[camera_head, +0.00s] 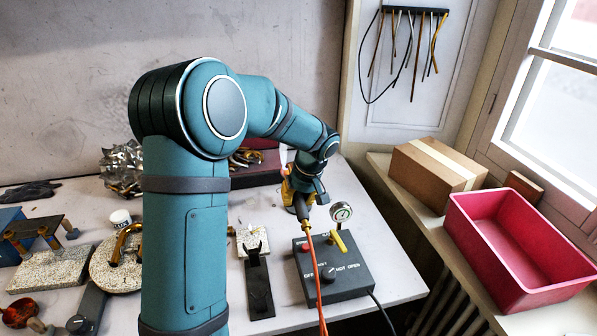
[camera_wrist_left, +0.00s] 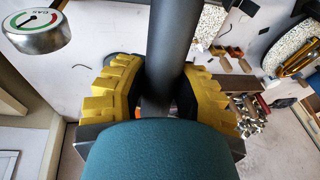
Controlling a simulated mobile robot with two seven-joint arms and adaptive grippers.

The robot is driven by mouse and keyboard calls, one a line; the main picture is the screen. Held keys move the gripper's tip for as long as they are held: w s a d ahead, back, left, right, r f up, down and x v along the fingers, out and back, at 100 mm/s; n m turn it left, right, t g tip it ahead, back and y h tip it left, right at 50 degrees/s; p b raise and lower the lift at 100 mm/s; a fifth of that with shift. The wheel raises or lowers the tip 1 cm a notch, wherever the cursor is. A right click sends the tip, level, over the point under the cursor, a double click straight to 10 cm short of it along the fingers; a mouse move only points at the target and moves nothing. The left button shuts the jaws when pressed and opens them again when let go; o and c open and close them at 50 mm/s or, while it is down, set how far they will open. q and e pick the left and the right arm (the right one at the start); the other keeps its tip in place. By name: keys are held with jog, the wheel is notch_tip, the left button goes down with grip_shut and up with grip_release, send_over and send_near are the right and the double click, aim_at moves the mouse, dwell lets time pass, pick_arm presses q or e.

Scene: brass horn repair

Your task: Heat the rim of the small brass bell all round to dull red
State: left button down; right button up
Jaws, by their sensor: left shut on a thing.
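My left gripper (camera_head: 302,190) is at the far right part of the bench, behind the control box. In the left wrist view its yellow finger pads (camera_wrist_left: 160,92) are shut on a dark cylindrical torch handle (camera_wrist_left: 173,40). In the head view the torch (camera_head: 305,222) shows its brass fitting and orange hose (camera_head: 318,280). No flame shows. A curved brass piece (camera_head: 128,240) sits on a round speckled board (camera_head: 103,275) at the left; I cannot tell whether it is the small bell, and my arm hides part of that area. My right gripper is out of view.
A dark control box (camera_head: 345,280) with knobs and a yellow lever stands near the right bench edge, with a gauge (camera_head: 341,213) behind it. A pink bin (camera_head: 520,245) and cardboard box (camera_head: 435,178) are on the sill.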

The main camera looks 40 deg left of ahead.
aim_at(303, 209)
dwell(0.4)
pick_arm(q)
jog(key=shift+s+d+b, duration=0.85)
jog(key=shift+s+d, duration=0.7)
jog(key=shift+d, duration=0.3)
jog(key=s+d+r+p, duration=0.3)
jog(key=r+p, duration=0.2)
jog(key=r, duration=0.4)
jog(key=shift+s+d, duration=0.15)
jog(key=shift+d, duration=0.25)
